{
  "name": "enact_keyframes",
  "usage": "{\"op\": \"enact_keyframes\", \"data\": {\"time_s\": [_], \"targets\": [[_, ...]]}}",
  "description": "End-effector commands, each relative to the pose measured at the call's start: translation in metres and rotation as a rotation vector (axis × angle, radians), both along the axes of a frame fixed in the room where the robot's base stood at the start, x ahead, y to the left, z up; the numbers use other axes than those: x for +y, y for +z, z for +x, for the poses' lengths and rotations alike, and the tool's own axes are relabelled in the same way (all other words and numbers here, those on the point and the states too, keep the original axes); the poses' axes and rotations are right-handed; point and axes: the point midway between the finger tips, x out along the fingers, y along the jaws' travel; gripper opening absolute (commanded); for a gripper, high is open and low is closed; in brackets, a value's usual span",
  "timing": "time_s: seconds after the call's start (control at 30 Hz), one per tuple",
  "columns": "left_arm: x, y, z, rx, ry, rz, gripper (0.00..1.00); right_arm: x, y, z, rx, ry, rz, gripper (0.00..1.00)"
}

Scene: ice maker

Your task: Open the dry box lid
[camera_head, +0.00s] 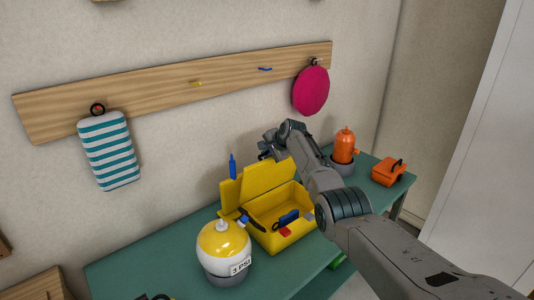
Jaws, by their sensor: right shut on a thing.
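The yellow dry box (287,237) sits on the green table. Its yellow lid (264,177) is raised at the back, and the inside shows. Inside lie a blue-and-dark tool (288,217) and a small red piece (285,232). My right gripper (268,150) is at the upper edge of the lid, shut on it; the fingertips are small and partly hidden by the wrist. My left gripper cannot be made out.
A yellow-and-white tank (224,249) stands close in front of the box on the left. An orange bottle (344,146) and an orange case (387,172) are at the right end of the green table (140,272). A wooden rail (150,93) holds hanging items above.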

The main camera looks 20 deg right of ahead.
Motion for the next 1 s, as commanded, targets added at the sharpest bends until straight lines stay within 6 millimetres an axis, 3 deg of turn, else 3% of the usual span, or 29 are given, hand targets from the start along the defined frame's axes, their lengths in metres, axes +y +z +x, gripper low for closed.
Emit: {"op": "enact_keyframes", "data": {"time_s": [0.03,0.97,1.0], "targets": [[-0.0001,-0.0007,-0.0015,0.002,0.000,0.000,0.36,0.0012,-0.0079,-0.0026,0.014,0.003,0.000,0.00],[-0.0005,-0.0006,0.0023,-0.003,0.000,0.000,0.36,0.0025,-0.0117,-0.0039,0.021,0.005,0.002,0.00],[-0.0005,-0.0006,0.0022,-0.003,0.000,0.000,0.36,0.0025,-0.0117,-0.0038,0.021,0.005,0.002,0.12]]}}
